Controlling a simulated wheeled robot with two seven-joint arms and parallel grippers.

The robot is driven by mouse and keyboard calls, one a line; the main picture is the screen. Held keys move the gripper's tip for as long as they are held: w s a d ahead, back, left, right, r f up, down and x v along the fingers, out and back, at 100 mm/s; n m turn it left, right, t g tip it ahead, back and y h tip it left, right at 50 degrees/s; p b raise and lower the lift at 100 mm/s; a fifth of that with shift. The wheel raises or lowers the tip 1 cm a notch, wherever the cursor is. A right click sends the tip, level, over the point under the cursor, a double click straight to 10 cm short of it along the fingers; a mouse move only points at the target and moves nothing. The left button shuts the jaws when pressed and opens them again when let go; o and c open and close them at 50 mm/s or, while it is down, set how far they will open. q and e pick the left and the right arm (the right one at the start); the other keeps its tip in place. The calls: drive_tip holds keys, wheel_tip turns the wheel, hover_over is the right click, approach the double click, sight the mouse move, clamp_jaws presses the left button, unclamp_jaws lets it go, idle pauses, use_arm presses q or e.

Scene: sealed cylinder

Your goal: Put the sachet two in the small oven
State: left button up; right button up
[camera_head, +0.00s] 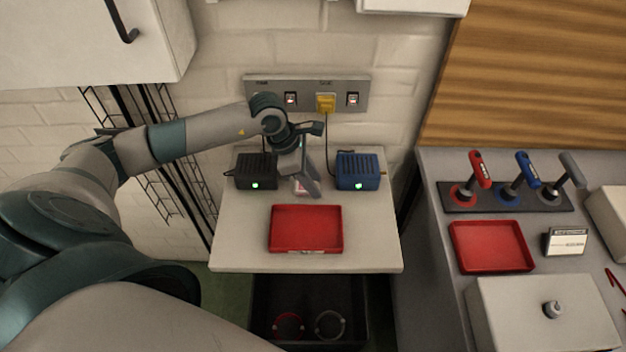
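My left gripper (304,178) points down over the back of the small table, between a black box and a blue box. A small pale pinkish item (300,188) shows at its fingertips. It may be a sachet, but no label is readable. I cannot tell whether the fingers grip it or only hover by it. The gripper hides part of it. I cannot pick out a small oven for sure. My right gripper is not in view.
The black box (256,171) and blue box (358,171) have green lights. A red tray (306,229) lies in front. A socket panel (306,93) is behind. At right are a handle rack (507,196), another red tray (491,246) and a grey lidded box (544,312).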

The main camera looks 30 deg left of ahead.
sight(297, 186)
use_arm(q)
drive_tip(key=o, duration=0.4)
drive_tip(key=shift+r, duration=0.15)
drive_tip(key=shift+r+p, duration=0.2)
drive_tip(key=shift+p, duration=0.15)
drive_tip(key=p+v, duration=0.4)
drive_tip(key=v, duration=0.7)
drive_tip(key=shift+s+a+r, duration=0.1)
drive_tip(key=shift+r, duration=0.15)
drive_tip(key=shift+o, duration=0.6)
